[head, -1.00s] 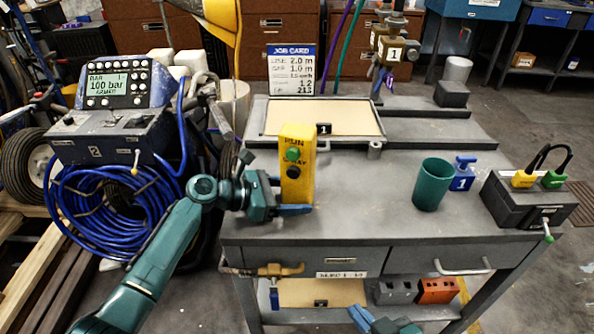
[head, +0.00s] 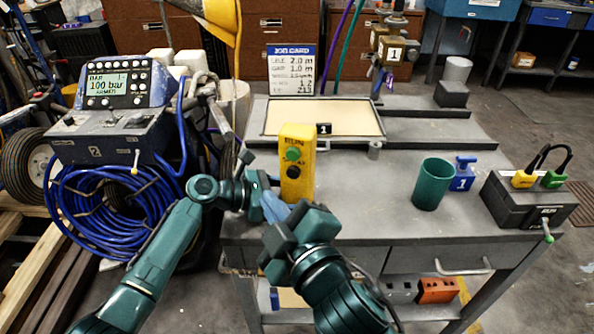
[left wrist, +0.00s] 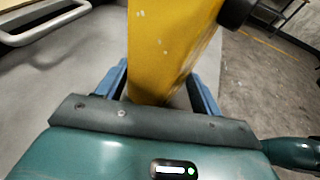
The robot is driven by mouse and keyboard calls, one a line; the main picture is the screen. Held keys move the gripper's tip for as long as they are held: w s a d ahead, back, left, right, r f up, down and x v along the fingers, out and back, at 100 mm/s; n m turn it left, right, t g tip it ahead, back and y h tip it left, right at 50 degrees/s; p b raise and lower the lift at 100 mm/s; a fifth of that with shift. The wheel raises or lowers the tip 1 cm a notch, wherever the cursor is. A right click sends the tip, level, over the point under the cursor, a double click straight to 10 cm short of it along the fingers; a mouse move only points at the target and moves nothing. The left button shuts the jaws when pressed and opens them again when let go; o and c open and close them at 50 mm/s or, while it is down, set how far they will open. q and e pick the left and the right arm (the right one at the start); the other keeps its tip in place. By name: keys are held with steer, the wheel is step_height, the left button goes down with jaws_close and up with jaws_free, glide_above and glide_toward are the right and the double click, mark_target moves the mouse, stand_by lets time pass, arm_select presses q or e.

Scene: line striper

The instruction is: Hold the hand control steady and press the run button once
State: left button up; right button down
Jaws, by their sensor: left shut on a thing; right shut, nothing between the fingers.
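The yellow hand control (head: 297,165) stands upright at the near left of the workbench top. Its green run button (head: 292,154) faces me, with a dark button (head: 292,172) below it. My left gripper (left wrist: 158,85) is shut on the lower part of the hand control, as the left wrist view shows the yellow body (left wrist: 168,45) between its blue fingers. In the head view the left gripper is partly hidden behind the right one. My right gripper (head: 270,205) is shut and empty, in front of and below the hand control, its fingers pointing up and left. I cannot tell whether it touches anything.
A green cup (head: 433,184), a blue block (head: 462,174) and a dark box (head: 528,199) with yellow and green plugs stand on the right of the workbench (head: 385,220). A job card (head: 291,70) stands behind.

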mark_target(293, 154)
steer(key=shift+w+d, duration=0.4)
steer(key=shift+w, duration=0.85)
steer(key=shift+w+d, duration=0.4)
steer(key=shift+w, duration=0.9)
steer(key=shift+w+d, duration=0.4)
steer(key=shift+w, duration=0.85)
steer(key=shift+w+d, duration=0.1)
steer(key=shift+w, duration=0.3)
